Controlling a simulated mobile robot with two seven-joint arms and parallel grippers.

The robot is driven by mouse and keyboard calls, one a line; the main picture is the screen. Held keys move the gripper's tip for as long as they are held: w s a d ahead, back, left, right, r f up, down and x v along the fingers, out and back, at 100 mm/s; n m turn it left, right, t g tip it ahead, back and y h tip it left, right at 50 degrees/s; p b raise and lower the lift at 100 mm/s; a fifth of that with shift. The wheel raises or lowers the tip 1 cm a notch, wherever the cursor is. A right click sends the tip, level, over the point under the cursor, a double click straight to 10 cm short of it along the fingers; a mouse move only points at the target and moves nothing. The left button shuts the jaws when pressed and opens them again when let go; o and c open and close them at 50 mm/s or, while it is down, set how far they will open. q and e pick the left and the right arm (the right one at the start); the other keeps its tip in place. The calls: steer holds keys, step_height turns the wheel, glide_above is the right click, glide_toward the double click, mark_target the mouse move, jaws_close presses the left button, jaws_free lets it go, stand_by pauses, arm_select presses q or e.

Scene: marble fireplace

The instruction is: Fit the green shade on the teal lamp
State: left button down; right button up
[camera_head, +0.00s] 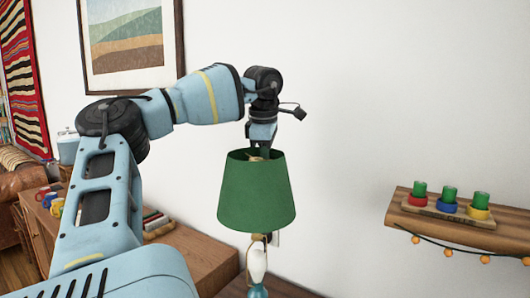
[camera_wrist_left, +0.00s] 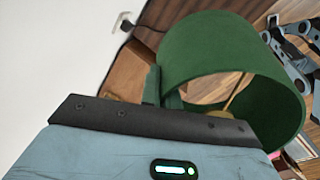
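The green shade (camera_head: 256,193) is upright over the teal lamp (camera_head: 258,291), whose white bulb (camera_head: 257,262) and brass harp show below the shade's lower rim. The harp's top is hidden by the shade, so I cannot tell whether they touch. My left gripper (camera_head: 263,153) points down at the shade's upper rim, its fingertips partly hidden behind the front wall. In the left wrist view, the fingers (camera_wrist_left: 160,88) are close together at the wall of the shade (camera_wrist_left: 205,42) and appear shut on it. A brass fitting shows inside the shade.
A wooden shelf (camera_head: 465,230) on the right holds a board with several coloured rings and green pegs, and string lights hang below. A wooden cabinet (camera_head: 200,252) stands left of the lamp. A framed picture (camera_head: 127,40) hangs behind my arm. The wall right of the shade is clear.

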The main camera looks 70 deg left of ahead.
arm_select(q)
steer(key=x, duration=0.3)
steer(key=shift+s+d+f, duration=0.2)
steer(key=shift+d+f, duration=0.05)
arm_select(e)
steer(key=shift+w+a+r, duration=0.1)
steer(key=shift+w+r, duration=0.15)
steer(key=shift+d, duration=0.2)
steer(key=shift+a+r, duration=0.1)
steer(key=shift+a, duration=0.1)
stand_by(0.6)
steer(key=shift+d, duration=0.2)
stand_by(0.6)
arm_select(q)
steer(key=shift+f+p, duration=0.35)
steer(key=shift+f, duration=0.25)
arm_select(e)
steer(key=shift+w+a+r, duration=0.2)
arm_select(q)
steer(key=shift+x, duration=0.8)
arm_select(e)
steer(key=shift+w+d+r, duration=0.15)
steer(key=shift+d, duration=0.05)
